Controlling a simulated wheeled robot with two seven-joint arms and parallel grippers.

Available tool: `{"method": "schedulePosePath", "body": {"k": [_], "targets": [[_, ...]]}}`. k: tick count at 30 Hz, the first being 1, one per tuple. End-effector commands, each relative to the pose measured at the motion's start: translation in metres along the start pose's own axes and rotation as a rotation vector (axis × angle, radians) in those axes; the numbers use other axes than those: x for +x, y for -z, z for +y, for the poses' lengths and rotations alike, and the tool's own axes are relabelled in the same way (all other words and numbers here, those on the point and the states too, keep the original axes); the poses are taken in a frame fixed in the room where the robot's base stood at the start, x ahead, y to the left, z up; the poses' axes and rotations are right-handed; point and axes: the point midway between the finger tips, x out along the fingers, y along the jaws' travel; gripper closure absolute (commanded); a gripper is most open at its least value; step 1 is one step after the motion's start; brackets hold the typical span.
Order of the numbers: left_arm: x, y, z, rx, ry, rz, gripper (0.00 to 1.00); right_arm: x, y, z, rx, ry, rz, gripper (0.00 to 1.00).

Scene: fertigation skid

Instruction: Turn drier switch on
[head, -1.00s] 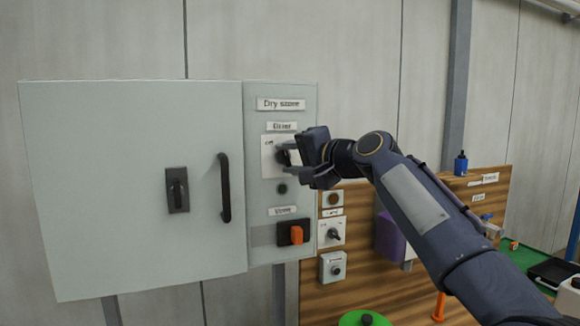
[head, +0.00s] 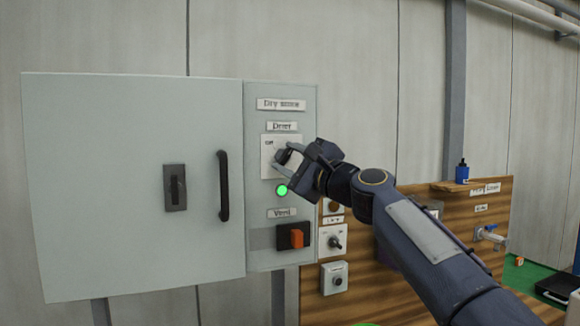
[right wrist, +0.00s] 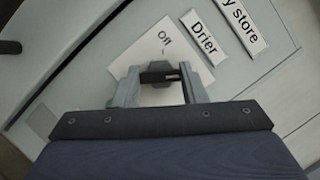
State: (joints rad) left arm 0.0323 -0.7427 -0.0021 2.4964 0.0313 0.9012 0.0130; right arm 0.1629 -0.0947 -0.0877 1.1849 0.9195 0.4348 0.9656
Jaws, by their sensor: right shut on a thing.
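The drier switch is a dark rotary knob (head: 283,156) on a white plate (head: 268,160) marked "Off", under a "Drier" label (head: 283,126). My right gripper (head: 284,158) is shut on the knob. In the right wrist view the knob (right wrist: 160,76) sits between the two fingers, and the gripper looks rolled relative to the plate. The plate's right part is hidden by the gripper in the head view. A round lamp (head: 282,190) below the plate glows green. My left gripper is not in view.
A grey cabinet door (head: 110,190) with a black handle (head: 223,186) stands left of the switch panel. An orange vent switch (head: 296,238) is below. A wooden board (head: 450,220) with other switches and fittings is at right.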

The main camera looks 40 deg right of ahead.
Motion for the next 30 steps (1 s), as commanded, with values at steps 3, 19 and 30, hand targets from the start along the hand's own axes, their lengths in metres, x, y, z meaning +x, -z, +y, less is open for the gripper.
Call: {"method": "schedulePosePath", "body": {"k": [3, 19, 30], "targets": [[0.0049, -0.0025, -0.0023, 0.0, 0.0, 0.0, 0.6, -0.0001, 0.0014, 0.0036, 0.067, 0.024, 0.001, 0.85], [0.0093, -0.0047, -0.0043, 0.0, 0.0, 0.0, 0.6, 0.0004, 0.0008, 0.003, 0.188, 0.074, 0.002, 0.85], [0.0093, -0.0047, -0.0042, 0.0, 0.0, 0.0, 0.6, 0.0005, 0.0008, 0.0031, 0.19, 0.074, 0.001, 0.55]]}}
